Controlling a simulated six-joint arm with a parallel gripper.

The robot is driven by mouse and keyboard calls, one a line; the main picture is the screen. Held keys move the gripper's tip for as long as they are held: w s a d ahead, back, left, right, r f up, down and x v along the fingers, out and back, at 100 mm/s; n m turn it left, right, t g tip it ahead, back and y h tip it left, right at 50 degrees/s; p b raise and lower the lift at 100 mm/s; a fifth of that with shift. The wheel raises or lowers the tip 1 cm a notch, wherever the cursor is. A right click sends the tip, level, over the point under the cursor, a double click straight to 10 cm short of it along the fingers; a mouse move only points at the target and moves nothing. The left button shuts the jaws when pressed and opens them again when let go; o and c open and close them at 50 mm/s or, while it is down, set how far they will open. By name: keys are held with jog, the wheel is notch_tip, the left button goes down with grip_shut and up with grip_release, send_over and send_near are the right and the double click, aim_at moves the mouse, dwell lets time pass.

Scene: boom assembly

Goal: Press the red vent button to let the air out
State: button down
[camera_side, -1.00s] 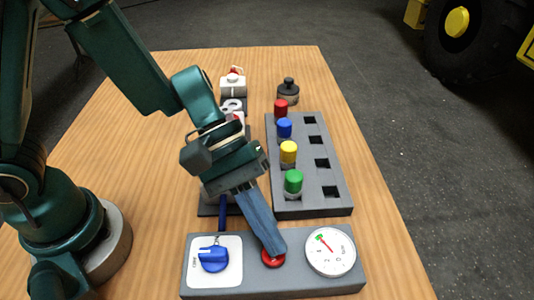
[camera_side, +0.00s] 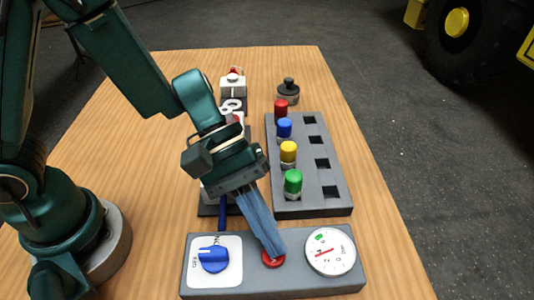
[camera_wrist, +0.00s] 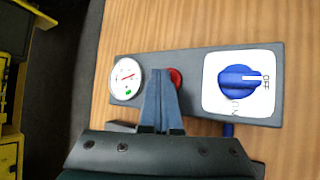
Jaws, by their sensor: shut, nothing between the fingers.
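The red vent button (camera_side: 273,259) sits on the grey panel (camera_side: 320,286) between the blue knob and the gauge. It also shows in the wrist view (camera_wrist: 176,78), partly covered by my fingers. My gripper (camera_side: 279,252) is shut and empty, its fingertips at the button and seeming to touch it; how far the button is pressed I cannot tell. The round white gauge (camera_side: 330,252) has a red needle lying near horizontal, away from its small green patch. The blue knob (camera_side: 214,259) on its white plate points to OFF in the wrist view (camera_wrist: 238,80).
Behind the panel a grey rack (camera_side: 313,208) holds red, blue, yellow and green capped pieces, with empty square holes beside them. A dark knobbed piece (camera_side: 288,93) stands behind it. White parts (camera_side: 233,87) stand in a row at the back. Wooden table (camera_side: 120,150) is clear on the left.

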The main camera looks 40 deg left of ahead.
jog(key=shift+r, duration=0.8)
jog(key=shift+r, duration=2.5)
jog(key=a+r+m+t+y, duration=0.1)
jog(key=a+r+m+t, duration=0.2)
jog(key=a+r, duration=0.25)
jog(key=s+a+f+m+t+y, duration=0.1)
jog(key=a+m+t+y, duration=0.1)
jog(key=a+y, duration=0.2)
jog(key=s+a+f+m+t+y, duration=0.1)
jog(key=a+y, duration=0.3)
jog(key=a, duration=0.6)
jog(key=shift+s+a+m+t, duration=0.15)
jog(key=shift+s+m+t, duration=0.35)
jog(key=shift+s+m, duration=0.1)
